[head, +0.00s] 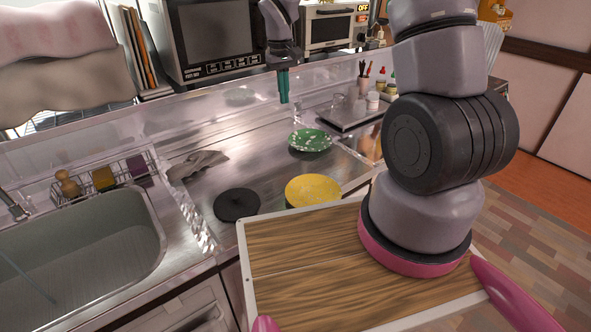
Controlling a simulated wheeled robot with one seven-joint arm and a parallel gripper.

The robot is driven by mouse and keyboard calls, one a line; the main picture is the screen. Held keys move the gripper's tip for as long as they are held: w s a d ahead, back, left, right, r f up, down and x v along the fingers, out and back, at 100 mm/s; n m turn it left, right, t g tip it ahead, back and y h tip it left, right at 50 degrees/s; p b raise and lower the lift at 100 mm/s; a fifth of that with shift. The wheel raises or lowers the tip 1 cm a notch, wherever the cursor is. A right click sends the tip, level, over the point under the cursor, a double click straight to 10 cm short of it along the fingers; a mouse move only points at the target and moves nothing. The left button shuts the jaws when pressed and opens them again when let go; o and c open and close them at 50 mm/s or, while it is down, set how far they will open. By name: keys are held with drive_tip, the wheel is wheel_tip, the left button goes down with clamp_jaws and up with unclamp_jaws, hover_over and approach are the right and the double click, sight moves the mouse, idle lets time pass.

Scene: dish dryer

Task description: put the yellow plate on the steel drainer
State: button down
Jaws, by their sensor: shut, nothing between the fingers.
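The yellow plate (313,190) lies flat near the front edge of the steel counter, right of a black round disc. Its near edge meets my wooden-topped base in the picture. The recessed steel surface (245,165) beside the sink seems to be the steel drainer; I cannot tell its exact bounds. My gripper (284,101) points down over the back of the counter, behind the green plate. Its teal fingers are together and empty, well apart from the yellow plate.
A green speckled plate (310,140) lies behind the yellow one. The black disc (237,205) and a grey cloth (197,164) are to the left, beyond them the sink (80,250) and a wire rack (105,181). A microwave (215,40) stands at the back. Bare steel lies between cloth and green plate.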

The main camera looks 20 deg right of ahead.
sight(297, 179)
drive_tip(key=a+f, duration=0.1)
drive_tip(key=f, duration=0.5)
drive_tip(key=a+f+n+g, duration=0.1)
drive_tip(key=f, duration=0.5)
drive_tip(key=a+f+n+g, duration=0.1)
drive_tip(key=f, duration=0.6)
drive_tip(key=shift+w+a+f+h, duration=0.1)
drive_tip(key=shift+w+a+h, duration=0.2)
drive_tip(key=shift+a, duration=0.1)
drive_tip(key=shift+s+f, duration=0.2)
drive_tip(key=shift+s, duration=0.05)
drive_tip(key=s+d, duration=0.1)
drive_tip(key=s, duration=0.2)
drive_tip(key=s+d, duration=0.2)
drive_tip(key=s, duration=0.2)
drive_tip(key=s+d, duration=0.1)
drive_tip(key=s, duration=0.3)
drive_tip(key=shift+d+f, duration=0.25)
drive_tip(key=shift+f, duration=0.15)
drive_tip(key=shift+w+f, duration=0.1)
drive_tip(key=shift+f, duration=0.3)
drive_tip(key=shift+w, duration=0.1)
drive_tip(key=w+a, duration=0.1)
drive_tip(key=w, duration=0.2)
drive_tip(key=w+a, duration=0.2)
drive_tip(key=w, duration=0.2)
drive_tip(key=w+a, duration=0.1)
drive_tip(key=w, duration=0.2)
drive_tip(key=shift+w+a, duration=0.25)
drive_tip(key=shift+w, duration=0.15)
